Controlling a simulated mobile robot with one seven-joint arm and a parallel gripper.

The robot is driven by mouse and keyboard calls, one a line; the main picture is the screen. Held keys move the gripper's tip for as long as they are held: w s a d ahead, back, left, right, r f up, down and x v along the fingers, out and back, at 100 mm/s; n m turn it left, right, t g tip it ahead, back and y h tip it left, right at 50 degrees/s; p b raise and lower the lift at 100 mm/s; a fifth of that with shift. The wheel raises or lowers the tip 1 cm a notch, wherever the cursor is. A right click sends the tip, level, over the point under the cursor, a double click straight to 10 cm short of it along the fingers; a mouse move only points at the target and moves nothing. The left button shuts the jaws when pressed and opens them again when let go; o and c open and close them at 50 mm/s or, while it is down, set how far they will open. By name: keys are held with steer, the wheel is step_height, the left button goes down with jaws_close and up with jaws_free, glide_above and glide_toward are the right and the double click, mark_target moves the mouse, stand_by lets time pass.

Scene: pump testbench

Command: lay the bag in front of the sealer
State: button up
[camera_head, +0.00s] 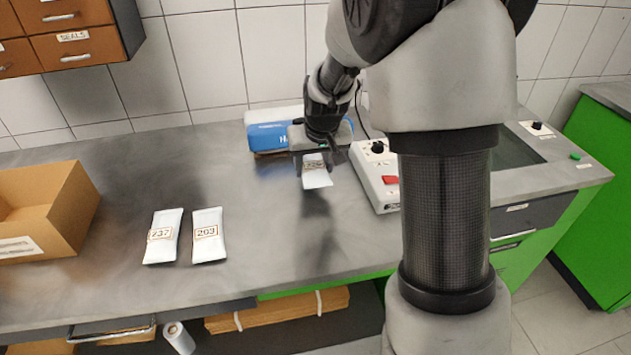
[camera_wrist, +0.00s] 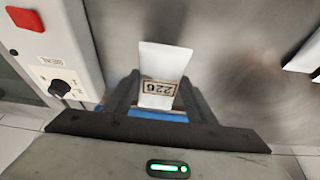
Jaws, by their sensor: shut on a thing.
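A small white bag with a printed label (camera_head: 318,179) is in my gripper (camera_head: 316,163), at the middle of the bench toward the back. My gripper is shut on it, and in the wrist view the bag (camera_wrist: 164,60) stands out between the two dark fingers, its label reading 226 upside down. The bag appears to be above the bench top. A blue and white device (camera_head: 267,137) stands behind my gripper, partly hidden by it. A pale box with a red button and a black knob (camera_head: 377,172) is right of my gripper; my arm hides part of it.
Two white bags, marked 237 (camera_head: 162,237) and 203 (camera_head: 208,236), lie on the left of the grey bench (camera_head: 270,235). An open cardboard box (camera_head: 72,212) stands at the far left. The bench between these bags and the pale box is clear.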

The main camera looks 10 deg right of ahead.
steer(key=shift+f+b, duration=0.3)
steer(key=shift+f, duration=1.9)
